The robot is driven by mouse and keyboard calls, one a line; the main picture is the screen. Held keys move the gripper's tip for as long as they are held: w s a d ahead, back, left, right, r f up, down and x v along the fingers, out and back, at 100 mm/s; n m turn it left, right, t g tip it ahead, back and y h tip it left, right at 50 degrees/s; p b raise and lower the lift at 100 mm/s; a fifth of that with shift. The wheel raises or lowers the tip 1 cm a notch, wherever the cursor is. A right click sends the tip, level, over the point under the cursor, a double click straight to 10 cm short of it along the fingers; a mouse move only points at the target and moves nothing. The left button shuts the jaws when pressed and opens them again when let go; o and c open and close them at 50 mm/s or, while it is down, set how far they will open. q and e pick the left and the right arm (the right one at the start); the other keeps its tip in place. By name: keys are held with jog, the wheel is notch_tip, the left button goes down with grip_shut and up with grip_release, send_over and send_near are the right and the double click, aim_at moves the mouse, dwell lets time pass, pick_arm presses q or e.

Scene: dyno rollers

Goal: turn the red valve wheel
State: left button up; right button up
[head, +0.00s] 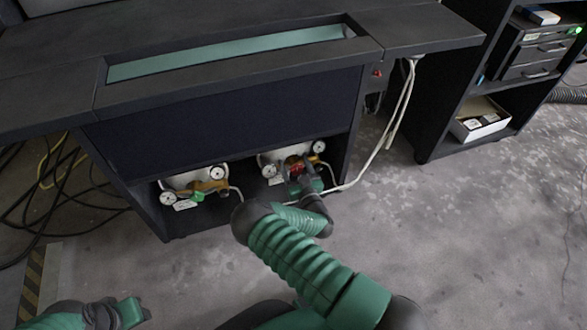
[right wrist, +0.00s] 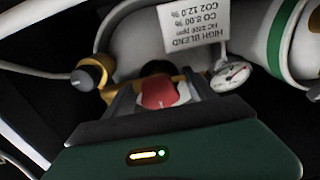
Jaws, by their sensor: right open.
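The red valve wheel (head: 297,169) is on the right-hand gas bottle's regulator, on the low shelf under the bench. In the right wrist view the red wheel (right wrist: 158,92) shows between the two fingers of my right gripper (right wrist: 162,100). My right gripper (head: 298,178) is open around the wheel; I cannot tell whether the fingers touch it. The wheel's lower part is hidden by the gripper body. My left gripper (head: 130,311) is low at the left, far from the wheel, and its jaws are unclear.
A second regulator with a green knob (head: 197,196) and gauges sits to the left on the shelf. A pressure gauge (right wrist: 231,76) and a dark knob (right wrist: 88,74) flank the red wheel. White hoses (head: 388,130) hang at right; cables (head: 60,180) lie left. The floor in front is clear.

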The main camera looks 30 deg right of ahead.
jog(key=shift+w+d, duration=0.1)
jog(key=shift+w, duration=0.2)
jog(key=shift+c, duration=0.3)
jog(key=c, duration=1.3)
